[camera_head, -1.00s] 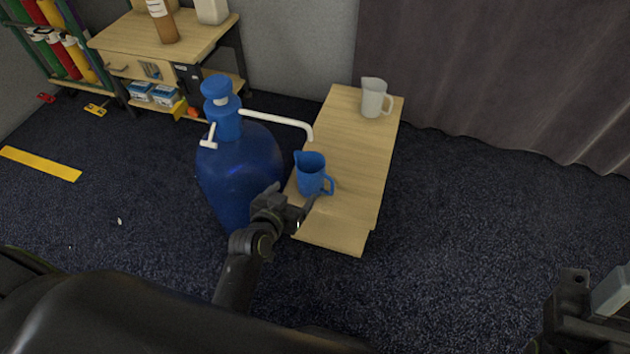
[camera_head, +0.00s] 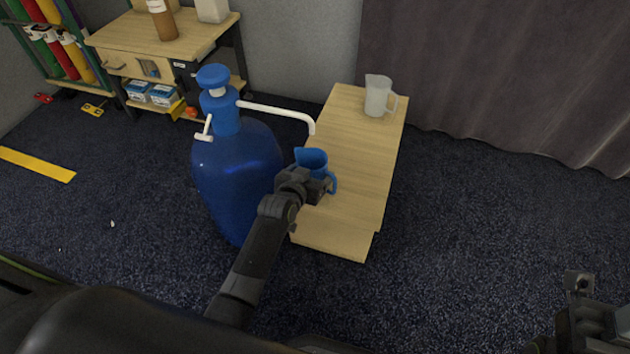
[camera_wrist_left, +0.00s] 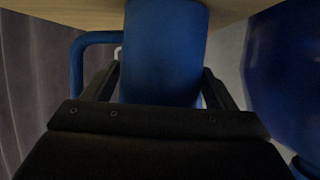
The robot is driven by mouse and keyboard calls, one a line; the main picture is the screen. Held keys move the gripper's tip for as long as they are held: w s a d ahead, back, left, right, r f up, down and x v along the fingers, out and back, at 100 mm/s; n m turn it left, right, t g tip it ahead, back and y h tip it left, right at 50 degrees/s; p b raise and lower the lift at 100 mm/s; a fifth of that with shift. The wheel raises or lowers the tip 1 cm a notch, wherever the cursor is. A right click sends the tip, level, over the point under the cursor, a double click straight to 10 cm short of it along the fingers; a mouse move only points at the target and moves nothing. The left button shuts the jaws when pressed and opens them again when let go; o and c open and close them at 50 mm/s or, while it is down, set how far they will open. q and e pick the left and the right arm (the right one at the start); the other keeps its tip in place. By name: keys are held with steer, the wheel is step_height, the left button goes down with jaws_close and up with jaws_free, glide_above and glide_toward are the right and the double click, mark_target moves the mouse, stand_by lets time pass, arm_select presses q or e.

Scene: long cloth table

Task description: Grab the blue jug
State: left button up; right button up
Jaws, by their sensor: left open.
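The blue jug (camera_head: 312,159) stands upright on the wooden bench, below the end of the white spout. Its handle faces right in the head view. My left gripper (camera_head: 314,183) is right in front of the jug and hides its lower part. In the left wrist view the jug (camera_wrist_left: 163,50) fills the middle, with the fingers of my left gripper (camera_wrist_left: 160,88) open on either side of it. The jug's handle shows at the left there. Whether the fingers touch it, I cannot tell. Part of my right gripper (camera_head: 580,284) shows at the lower right; its jaws are unclear.
A large blue bottle (camera_head: 236,175) with a pump and white spout (camera_head: 275,112) stands close left of the bench (camera_head: 362,160). A clear pitcher (camera_head: 378,97) stands at the bench's far end. A wooden cabinet (camera_head: 165,48) is behind. Carpet right of the bench is clear.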

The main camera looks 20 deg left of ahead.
arm_select(q)
steer(key=shift+w, duration=0.15)
steer(key=c, duration=0.9)
steer(key=shift+r, duration=0.1)
